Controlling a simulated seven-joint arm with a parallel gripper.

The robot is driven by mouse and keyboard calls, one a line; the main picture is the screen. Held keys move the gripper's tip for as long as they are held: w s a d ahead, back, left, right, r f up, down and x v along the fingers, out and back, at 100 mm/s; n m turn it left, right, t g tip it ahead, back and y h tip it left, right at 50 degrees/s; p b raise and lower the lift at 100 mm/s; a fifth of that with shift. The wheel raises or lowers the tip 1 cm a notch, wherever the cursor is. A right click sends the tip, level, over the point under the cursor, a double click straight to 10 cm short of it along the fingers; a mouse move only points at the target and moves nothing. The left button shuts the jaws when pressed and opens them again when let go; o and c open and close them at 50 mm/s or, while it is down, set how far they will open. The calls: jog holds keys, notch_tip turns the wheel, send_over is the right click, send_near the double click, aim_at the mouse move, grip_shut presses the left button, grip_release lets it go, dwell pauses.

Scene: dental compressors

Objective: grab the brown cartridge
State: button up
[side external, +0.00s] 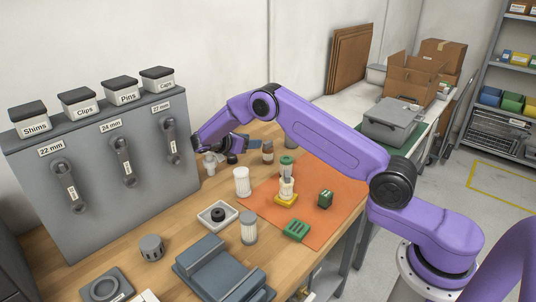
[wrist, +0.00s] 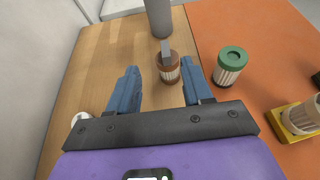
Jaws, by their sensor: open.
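In the side external view the brown cartridge (side external: 267,153) stands near the orange mat's back left edge. My gripper (side external: 242,143) is to its left, open and empty, apart from it as far as I can tell.
A green-capped cartridge (wrist: 230,70) stands close right on the orange mat (wrist: 262,62). A grey cylinder (wrist: 158,18) stands behind the brown cartridge. A white cartridge (side external: 242,182), white tray (side external: 203,222) and yellow base (side external: 285,202) are nearer. A grey panel (side external: 95,165) stands left.

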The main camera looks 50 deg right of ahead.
aim_at(271, 143)
jog(key=x, duration=0.6)
jog(key=shift+d+f, duration=0.15)
jog(key=shift+s+f+x, duration=0.2)
jog(key=shift+x, duration=1.1)
jog(key=shift+s+f+x, duration=0.15)
jog(key=shift+x, duration=1.15)
jog(key=c, duration=0.7)
